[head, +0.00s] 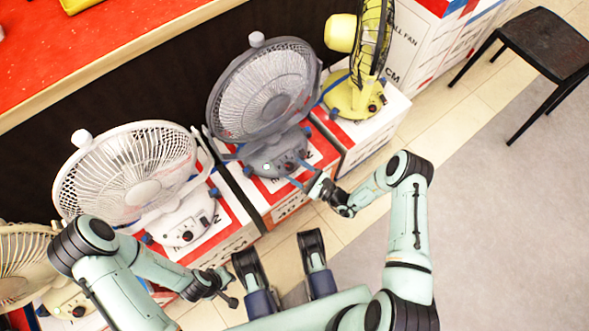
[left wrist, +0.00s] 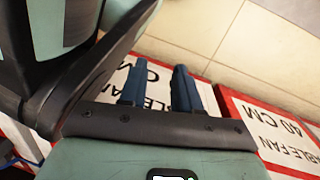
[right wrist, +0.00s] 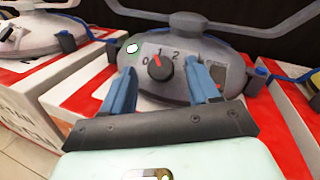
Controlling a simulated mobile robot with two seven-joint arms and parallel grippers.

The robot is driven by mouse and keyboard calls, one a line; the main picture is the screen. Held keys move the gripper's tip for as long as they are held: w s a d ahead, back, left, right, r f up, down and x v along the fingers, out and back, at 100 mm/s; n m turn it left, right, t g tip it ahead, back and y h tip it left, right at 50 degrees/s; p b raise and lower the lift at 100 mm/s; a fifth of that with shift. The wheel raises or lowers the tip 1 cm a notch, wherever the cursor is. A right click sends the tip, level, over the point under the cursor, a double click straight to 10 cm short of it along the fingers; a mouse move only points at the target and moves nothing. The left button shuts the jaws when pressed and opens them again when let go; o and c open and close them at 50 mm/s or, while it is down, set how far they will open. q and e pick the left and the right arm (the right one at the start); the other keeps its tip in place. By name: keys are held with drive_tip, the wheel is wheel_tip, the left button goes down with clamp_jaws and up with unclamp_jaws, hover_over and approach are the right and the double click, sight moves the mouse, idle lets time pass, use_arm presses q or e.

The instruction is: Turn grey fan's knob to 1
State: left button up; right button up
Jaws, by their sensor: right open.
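The grey fan (head: 262,92) stands on a white and red box, its control base (head: 277,158) facing my right arm. In the right wrist view its dark round knob (right wrist: 160,68) carries a red pointer mark, with printed 0, 1 and 2 around its upper side. The pointer tilts up and left; its exact number is hard to tell. My right gripper (right wrist: 161,73) is open, with its blue fingers on either side of the knob in that view. Contact cannot be seen. My left gripper (left wrist: 160,70) is partly open and empty, away from the grey fan.
A white fan (head: 130,175) stands left of the grey fan and a yellow fan (head: 365,60) right of it, each on a box. A beige fan (head: 25,262) is at far left. A black stool (head: 548,42) stands at upper right. Floor at right is clear.

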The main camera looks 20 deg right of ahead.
drive_tip(key=shift+w+a, duration=0.35)
drive_tip(key=shift+w, duration=0.15)
use_arm(q)
drive_tip(key=shift+s+f, duration=0.2)
drive_tip(key=shift+s, duration=0.1)
use_arm(e)
drive_tip(key=c, duration=1)
drive_tip(key=shift+s+a+m+t+h+p, duration=0.1)
drive_tip(key=shift+m+t+h+p, duration=0.5)
drive_tip(key=shift+m, duration=0.5)
drive_tip(key=shift+s+a+m+t+h+p, duration=0.1)
drive_tip(key=shift+m+t+h+p, duration=0.3)
drive_tip(key=shift+m+h, duration=0.55)
drive_tip(key=shift+c, duration=0.2)
use_arm(q)
drive_tip(key=shift+t, duration=0.6)
drive_tip(key=w, duration=0.1)
drive_tip(key=w+r, duration=0.2)
drive_tip(key=shift+w+d+r, duration=0.2)
drive_tip(key=shift+w+r, duration=0.05)
drive_tip(key=shift+w, duration=0.15)
use_arm(e)
drive_tip(key=shift+f, duration=0.1)
drive_tip(key=o, duration=1)
drive_tip(key=shift+w, duration=0.1)
drive_tip(key=shift+o, duration=0.2)
drive_tip(key=shift+d, duration=0.1)
